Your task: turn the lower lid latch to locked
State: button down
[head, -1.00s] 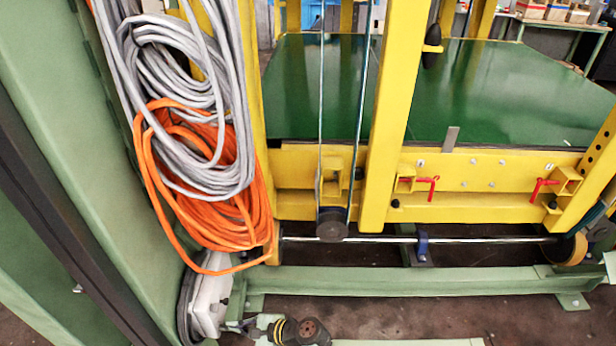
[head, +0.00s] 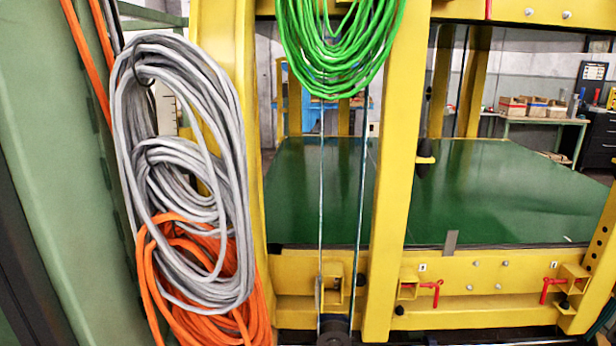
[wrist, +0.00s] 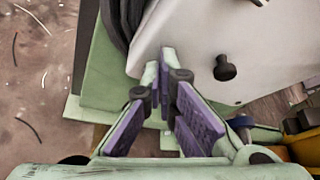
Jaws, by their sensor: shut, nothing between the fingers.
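A pale grey-white box (wrist: 215,45) fills the upper right of the wrist view. A black round knob (wrist: 225,68) stands out from its face; I cannot tell whether this is the lower lid latch or which way it is turned. My gripper (wrist: 164,75), with purple pads, is shut and empty. Its tips are close to the box's lower left edge in the picture, left of the knob; whether they touch is unclear. The head view shows neither my gripper nor the box.
Grey cable coils (head: 185,180) and an orange coil (head: 210,300) hang at the left by a yellow frame (head: 395,170). A green cable bundle (head: 340,50) hangs above. Two red handles (head: 432,288) sit on the lower yellow beam. Black cable (wrist: 118,25) runs beside the box.

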jog(key=shift+f, duration=0.2)
jog(key=shift+s+f+p, duration=0.2)
jog(key=shift+s+p, duration=0.4)
jog(key=shift+p, duration=0.65)
jog(key=shift+s+a+f+p, duration=0.1)
jog(key=shift+s+f+p, duration=0.3)
jog(key=shift+s+f, duration=0.15)
jog(key=shift+r, duration=0.1)
dwell(0.3)
jog(key=d+p, duration=0.1)
jog(key=d, duration=0.5)
jog(key=shift+r+p, duration=0.35)
jog(key=shift+r, duration=0.05)
jog(key=shift+d, duration=0.15)
